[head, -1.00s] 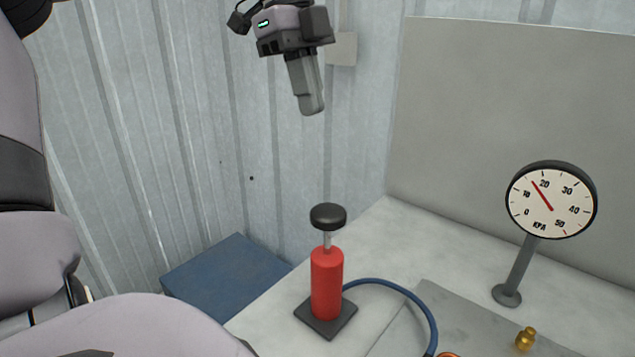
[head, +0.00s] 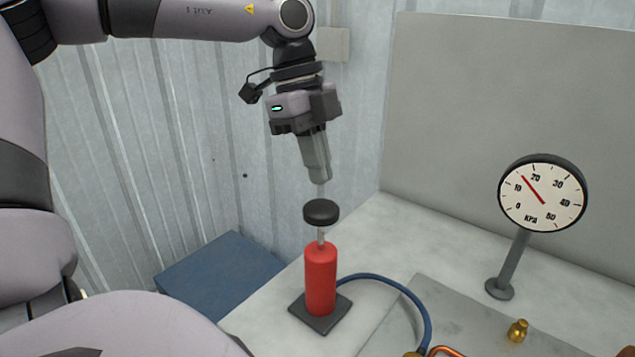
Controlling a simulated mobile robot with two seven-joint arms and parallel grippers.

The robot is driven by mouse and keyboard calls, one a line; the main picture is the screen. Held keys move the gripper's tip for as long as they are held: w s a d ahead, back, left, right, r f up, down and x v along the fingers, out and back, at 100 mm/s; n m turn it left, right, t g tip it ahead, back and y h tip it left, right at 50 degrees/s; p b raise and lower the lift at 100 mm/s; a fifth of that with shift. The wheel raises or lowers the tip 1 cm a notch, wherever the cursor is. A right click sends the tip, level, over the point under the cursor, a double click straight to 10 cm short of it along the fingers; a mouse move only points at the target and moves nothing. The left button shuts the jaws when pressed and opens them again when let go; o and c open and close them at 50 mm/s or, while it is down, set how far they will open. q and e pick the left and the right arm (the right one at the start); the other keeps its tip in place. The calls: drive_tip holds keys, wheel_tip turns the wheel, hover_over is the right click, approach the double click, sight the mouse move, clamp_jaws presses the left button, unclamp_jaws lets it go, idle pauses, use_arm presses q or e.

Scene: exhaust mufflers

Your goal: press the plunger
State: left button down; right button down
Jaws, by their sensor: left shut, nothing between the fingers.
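The plunger is a black round knob (head: 321,212) on a thin metal rod, standing up out of a red pump cylinder (head: 320,280). The cylinder stands upright on a dark square base plate (head: 320,314) on the bench. My left gripper (head: 320,182) points down just above the knob, with its fingers shut and empty. A small gap shows between the fingertips and the knob. The gauge (head: 542,194) has a white KPA dial, and its red needle points between 10 and 20. My right gripper is not in view.
A blue hose (head: 400,289) runs from the pump to the right. A brass fitting (head: 517,331) stands on a grey plate (head: 450,310). A blue box (head: 220,268) lies left of the bench. A pale panel (head: 500,100) stands behind the bench.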

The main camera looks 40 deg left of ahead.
sight(312, 203)
use_arm(q)
drive_tip(key=shift+f, duration=1.8)
drive_tip(key=shift+f, duration=0.1)
wheel_tip(312, 203, down, 6)
drive_tip(key=b, duration=0.5)
drive_tip(key=shift+r, duration=0.25)
drive_tip(key=shift+s, duration=0.15)
